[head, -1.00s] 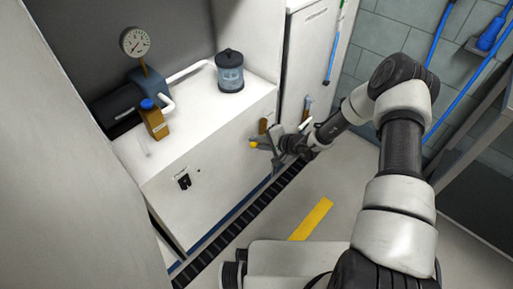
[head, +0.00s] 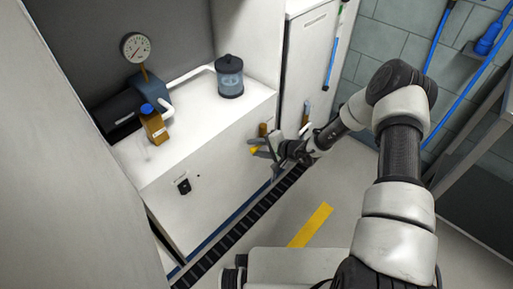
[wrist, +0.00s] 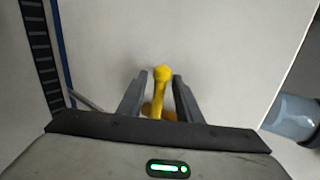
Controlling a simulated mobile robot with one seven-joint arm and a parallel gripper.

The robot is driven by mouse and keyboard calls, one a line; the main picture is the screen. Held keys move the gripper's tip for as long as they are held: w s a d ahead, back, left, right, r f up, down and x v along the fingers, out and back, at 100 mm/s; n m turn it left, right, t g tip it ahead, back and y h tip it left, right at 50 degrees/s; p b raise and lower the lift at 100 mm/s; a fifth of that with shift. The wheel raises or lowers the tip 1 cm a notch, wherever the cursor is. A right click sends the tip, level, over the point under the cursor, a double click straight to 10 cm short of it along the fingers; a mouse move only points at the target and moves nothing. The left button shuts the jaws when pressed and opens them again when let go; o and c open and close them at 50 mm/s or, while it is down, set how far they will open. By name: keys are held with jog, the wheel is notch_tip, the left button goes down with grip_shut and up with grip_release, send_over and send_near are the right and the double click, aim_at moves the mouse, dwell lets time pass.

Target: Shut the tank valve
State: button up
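The tank valve shows as a yellow lever (head: 254,150) on the front of the white cabinet. In the wrist view the lever (wrist: 161,92) has a rounded end and a yellow base partly hidden lower down. My gripper (head: 261,147) is at the cabinet front, by the lever. In the wrist view my gripper (wrist: 160,78) is open, with one grey finger on each side of the lever and a gap on both sides. Whether the lever touches anything deeper between the fingers is hidden.
A black switch (head: 183,186) is on the cabinet front. The floor (head: 345,190) beside it is clear.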

jog(key=p+v, duration=0.3)
jog(key=v, duration=1.4)
jog(key=shift+s, duration=0.15)
jog(key=shift+d, duration=0.15)
